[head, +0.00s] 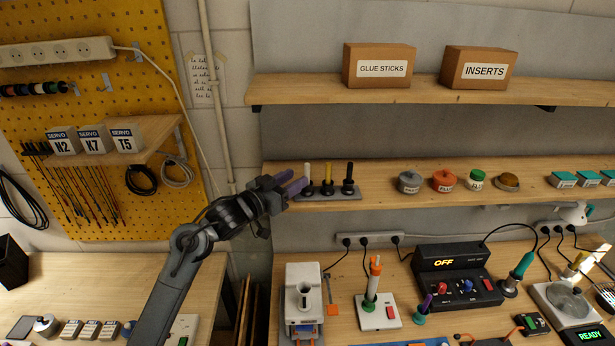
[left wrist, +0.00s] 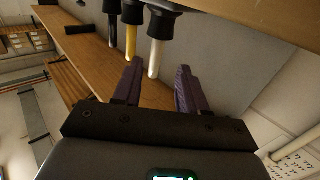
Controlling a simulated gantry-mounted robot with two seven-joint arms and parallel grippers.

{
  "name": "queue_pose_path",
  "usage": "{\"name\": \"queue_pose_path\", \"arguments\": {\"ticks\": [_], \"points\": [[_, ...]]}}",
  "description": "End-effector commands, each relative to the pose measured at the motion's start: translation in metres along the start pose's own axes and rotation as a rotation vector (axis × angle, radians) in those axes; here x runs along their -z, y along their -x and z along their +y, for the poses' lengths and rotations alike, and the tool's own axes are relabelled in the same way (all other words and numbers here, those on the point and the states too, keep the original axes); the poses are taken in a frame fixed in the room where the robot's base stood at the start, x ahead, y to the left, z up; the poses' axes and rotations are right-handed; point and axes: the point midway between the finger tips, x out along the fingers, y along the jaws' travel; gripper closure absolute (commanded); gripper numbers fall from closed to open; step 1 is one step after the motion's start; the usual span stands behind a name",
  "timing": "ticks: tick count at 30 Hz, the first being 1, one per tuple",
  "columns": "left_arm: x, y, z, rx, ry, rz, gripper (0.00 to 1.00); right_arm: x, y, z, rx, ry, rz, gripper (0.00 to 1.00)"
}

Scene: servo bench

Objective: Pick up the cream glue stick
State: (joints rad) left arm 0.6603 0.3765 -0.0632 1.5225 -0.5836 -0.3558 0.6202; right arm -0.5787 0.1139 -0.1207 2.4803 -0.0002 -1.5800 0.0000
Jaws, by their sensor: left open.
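The cream glue stick (head: 307,170) stands upright in a black holder at the left end of a grey rack (head: 330,194) on the middle shelf. A yellow stick (head: 328,173) and a black stick (head: 348,171) stand to its right. My left gripper (head: 291,186) is open and empty, just left of the cream stick. In the left wrist view, the cream stick (left wrist: 154,58) appears inverted, in line with the gap between the open fingers (left wrist: 157,82). The yellow stick (left wrist: 131,42) is close to one finger. I cannot tell contact. My right gripper is out of view.
Colored jars (head: 443,181) stand farther right on the middle shelf (head: 385,190). The upper shelf (head: 400,95) holds a GLUE STICKS box (head: 379,67) and an INSERTS box (head: 486,69). A bench with a station (head: 457,278) lies below. A pegboard (head: 100,95) is at left.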

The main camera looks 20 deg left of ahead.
Motion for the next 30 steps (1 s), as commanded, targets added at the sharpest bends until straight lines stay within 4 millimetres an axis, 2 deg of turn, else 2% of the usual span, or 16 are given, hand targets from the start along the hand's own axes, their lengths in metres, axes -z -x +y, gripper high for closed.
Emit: {"name": "queue_pose_path", "arguments": {"ticks": [9, 13, 24, 26, 30], "points": [[-0.001, -0.034, 0.006, -0.001, 0.003, -0.002, 0.58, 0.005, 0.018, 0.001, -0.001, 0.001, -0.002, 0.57], [-0.002, -0.045, 0.005, 0.0, 0.002, 0.0, 0.58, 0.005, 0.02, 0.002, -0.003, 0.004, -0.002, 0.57], [-0.004, -0.052, 0.005, 0.0, 0.0, -0.001, 0.58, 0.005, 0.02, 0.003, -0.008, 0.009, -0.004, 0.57], [-0.004, -0.052, 0.005, 0.0, 0.0, -0.001, 0.66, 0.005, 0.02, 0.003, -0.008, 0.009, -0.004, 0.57], [-0.004, -0.052, 0.005, 0.0, 0.0, -0.001, 0.87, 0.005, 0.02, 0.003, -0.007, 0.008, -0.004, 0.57]]}}
